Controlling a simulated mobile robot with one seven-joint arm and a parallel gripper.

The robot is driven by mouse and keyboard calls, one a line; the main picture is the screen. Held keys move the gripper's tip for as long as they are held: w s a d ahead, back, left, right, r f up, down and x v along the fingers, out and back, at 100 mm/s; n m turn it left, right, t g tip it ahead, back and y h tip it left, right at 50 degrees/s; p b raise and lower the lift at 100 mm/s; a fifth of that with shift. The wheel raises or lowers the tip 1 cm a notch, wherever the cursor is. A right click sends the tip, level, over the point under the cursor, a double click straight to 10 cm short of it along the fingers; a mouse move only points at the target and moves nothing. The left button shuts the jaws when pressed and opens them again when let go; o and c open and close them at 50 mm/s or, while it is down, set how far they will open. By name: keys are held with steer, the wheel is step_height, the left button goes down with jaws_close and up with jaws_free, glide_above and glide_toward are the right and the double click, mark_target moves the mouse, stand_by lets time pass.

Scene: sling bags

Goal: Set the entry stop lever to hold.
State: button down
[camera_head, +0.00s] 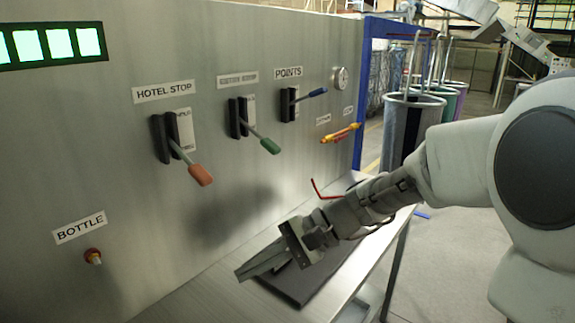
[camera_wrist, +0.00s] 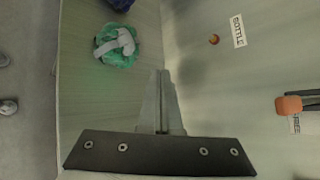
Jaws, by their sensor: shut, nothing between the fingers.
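The panel has three levers. The middle lever has a green handle (camera_head: 269,146) pointing down and right from a black slotted plate, under a label (camera_head: 238,79) too blurred to read surely. The left lever, under HOTEL STOP, has an orange-red handle (camera_head: 200,175) pointing down and right; what looks like the same handle shows in the wrist view (camera_wrist: 289,105). The POINTS lever has a blue handle (camera_head: 317,92) angled slightly up and right. My gripper (camera_head: 250,271) is shut and empty, below the levers and apart from them. Its fingers show in the wrist view (camera_wrist: 161,85).
A BOTTLE knob (camera_head: 92,256) sits low on the panel. A yellow-red handle (camera_head: 341,133) and a gauge (camera_head: 340,78) are at its right. A narrow ledge (camera_head: 214,300) runs below. The wrist view shows a green bag (camera_wrist: 116,45) with a grey strap.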

steer(key=w+a+m+y, duration=0.35)
steer(key=w+y, duration=0.25)
steer(key=w, duration=0.2)
steer(key=w+d+f+m+t+y, duration=0.1)
steer(key=w+d+m+t, duration=0.4)
steer(key=w+m+t, duration=0.3)
steer(key=w+d+f+m+t+y+b, duration=0.1)
steer(key=w+d+f+m+t, duration=0.1)
steer(key=w+d+m+t, duration=0.4)
steer(key=w+m+t, duration=0.2)
steer(key=w+t, duration=0.1)
steer(key=w, duration=0.1)
steer(key=shift+t+y, duration=0.3)
steer(key=shift+y, duration=0.1)
steer(key=shift+w+a, duration=0.1)
steer(key=w+a+r+p, duration=0.1)
steer(key=w+a+r, duration=0.1)
steer(key=r, duration=0.3)
steer(key=w+a+r+p, duration=0.1)
steer(key=a+r, duration=0.1)
steer(key=r, duration=0.3)
steer(key=shift+w+a, duration=0.35)
